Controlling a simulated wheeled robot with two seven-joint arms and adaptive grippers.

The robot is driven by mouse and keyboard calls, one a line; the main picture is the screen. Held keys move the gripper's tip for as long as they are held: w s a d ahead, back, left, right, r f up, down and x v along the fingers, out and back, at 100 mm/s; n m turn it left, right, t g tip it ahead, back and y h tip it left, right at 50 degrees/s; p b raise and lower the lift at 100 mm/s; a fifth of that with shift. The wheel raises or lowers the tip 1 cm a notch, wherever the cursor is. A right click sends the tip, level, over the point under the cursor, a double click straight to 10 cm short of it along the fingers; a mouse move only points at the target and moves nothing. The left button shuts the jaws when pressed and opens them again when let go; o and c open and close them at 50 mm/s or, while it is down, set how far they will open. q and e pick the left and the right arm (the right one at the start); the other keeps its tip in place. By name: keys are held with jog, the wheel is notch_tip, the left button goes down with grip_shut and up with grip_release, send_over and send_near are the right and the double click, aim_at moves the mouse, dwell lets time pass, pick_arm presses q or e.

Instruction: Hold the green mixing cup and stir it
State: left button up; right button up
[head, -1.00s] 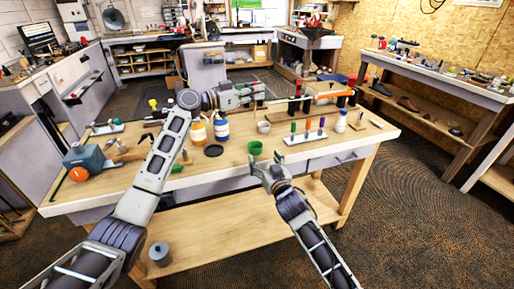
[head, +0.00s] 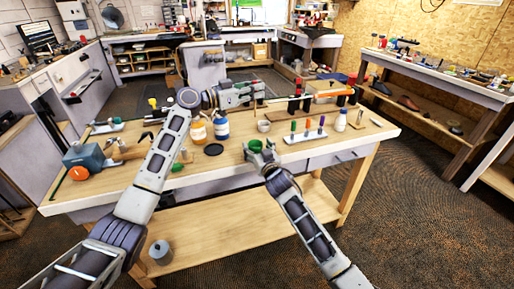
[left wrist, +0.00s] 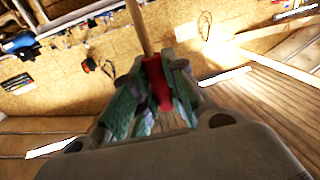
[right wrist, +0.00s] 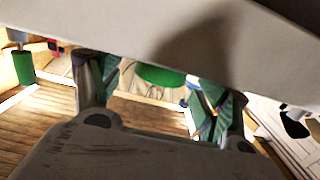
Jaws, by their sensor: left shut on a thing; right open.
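The green mixing cup (head: 255,146) stands on the workbench near its front edge. My right gripper (head: 260,151) is around it from the front, with a finger on either side. In the right wrist view the green cup (right wrist: 160,76) shows between the open fingers (right wrist: 160,95), partly hidden by a pale part of the wrist above. My left gripper (head: 258,92) is over the back of the bench. In the left wrist view it is shut on a stirring stick with a red grip (left wrist: 158,85) and a wooden shaft.
On the workbench (head: 120,188), a rack of coloured-handled tools (head: 306,136) and a white bottle (head: 341,121) stand right of the cup. A small pale cup (head: 264,126) is just behind it. A black disc (head: 213,150) and blue-labelled bottle (head: 221,126) are left.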

jog(key=shift+w+a, duration=0.1)
jog(key=shift+w, duration=0.2)
jog(key=shift+c, duration=0.3)
jog(key=c, duration=1.1)
jog(key=shift+o, duration=0.2)
